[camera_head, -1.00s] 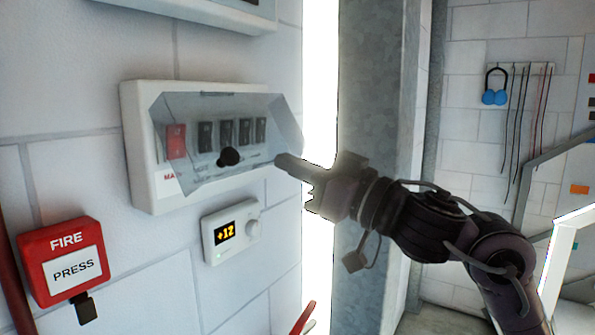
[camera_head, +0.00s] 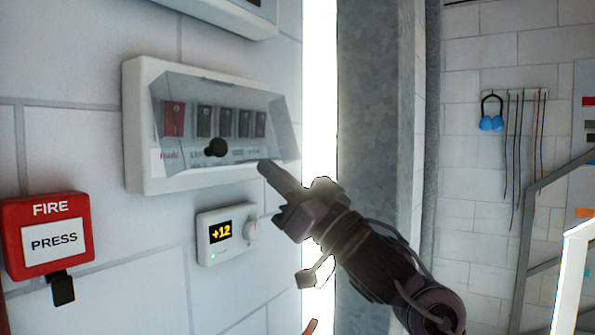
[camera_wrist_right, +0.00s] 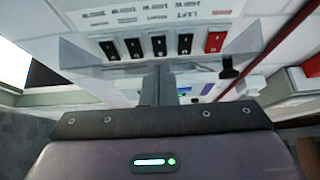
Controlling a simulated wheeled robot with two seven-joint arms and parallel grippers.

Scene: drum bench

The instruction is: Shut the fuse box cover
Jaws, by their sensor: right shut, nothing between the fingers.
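The white fuse box (camera_head: 138,130) is on the wall, with a see-through cover (camera_head: 275,115) hinged along its top. The cover hangs low over the switches, its lower edge seeming to stand slightly off the box. A round black knob (camera_head: 216,147) is on the cover's lower part. My right gripper (camera_head: 266,169) is shut and empty, its tip by the cover's lower right corner; I cannot tell if it touches. In the right wrist view the box (camera_wrist_right: 150,18) appears upside down beyond the shut fingers (camera_wrist_right: 170,90), with the knob (camera_wrist_right: 228,70) to the right. My left gripper is out of view.
A thermostat (camera_head: 227,235) reading +12 is on the wall below the box. A red fire button (camera_head: 48,235) is at the lower left. A grey metal column (camera_head: 378,130) stands right of the wall. Blue ear defenders (camera_head: 491,122) hang on the far wall.

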